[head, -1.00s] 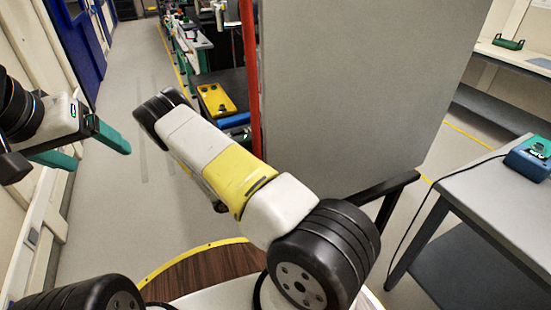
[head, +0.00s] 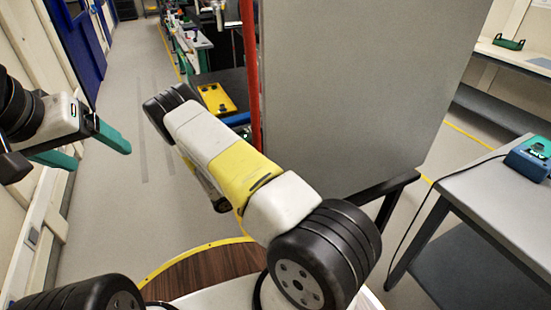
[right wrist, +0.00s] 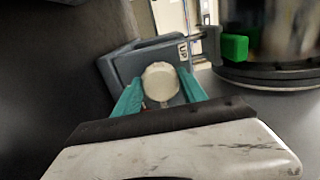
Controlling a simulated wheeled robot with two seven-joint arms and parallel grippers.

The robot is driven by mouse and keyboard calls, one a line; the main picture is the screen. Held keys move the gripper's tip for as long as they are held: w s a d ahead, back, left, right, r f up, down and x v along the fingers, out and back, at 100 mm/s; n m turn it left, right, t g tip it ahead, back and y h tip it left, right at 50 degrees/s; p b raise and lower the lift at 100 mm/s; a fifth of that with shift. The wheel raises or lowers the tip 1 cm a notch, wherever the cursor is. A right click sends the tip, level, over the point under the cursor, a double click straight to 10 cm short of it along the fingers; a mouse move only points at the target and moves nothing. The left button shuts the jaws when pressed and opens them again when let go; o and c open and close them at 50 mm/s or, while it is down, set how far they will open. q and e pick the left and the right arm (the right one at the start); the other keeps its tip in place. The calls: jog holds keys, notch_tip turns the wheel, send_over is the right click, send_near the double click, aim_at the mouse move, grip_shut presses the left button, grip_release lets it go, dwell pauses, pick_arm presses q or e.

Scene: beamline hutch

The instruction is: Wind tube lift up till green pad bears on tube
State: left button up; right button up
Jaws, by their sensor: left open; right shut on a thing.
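In the right wrist view the tube lift (right wrist: 125,66) is a grey body marked "UP", with a round cream knob (right wrist: 160,82) facing me. The teal fingers of my right gripper (right wrist: 160,88) are shut on the knob, one on each side. The green pad (right wrist: 235,47) is at the end of the lift's arm, in front of a large shiny cylinder (right wrist: 285,30), perhaps the tube. I cannot tell whether pad and cylinder touch. In the head view my left gripper (head: 101,157) is open and empty at the left. The right gripper and lift are hidden there.
A tall grey panel (head: 350,90) with a red edge post (head: 250,70) stands ahead. A yellow box (head: 216,98) sits beyond it at the left. A grey table (head: 490,210) with a teal-topped device (head: 532,155) is at the right. The floor aisle (head: 130,80) at the left is clear.

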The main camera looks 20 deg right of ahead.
jog(key=shift+a+f+n, duration=0.1)
jog(key=shift+n, duration=0.2)
jog(key=o, duration=1.3)
jog(key=shift+o, duration=0.2)
jog(key=a, duration=0.7)
jog(key=shift+s+a, duration=0.3)
jog(key=shift+a, duration=0.1)
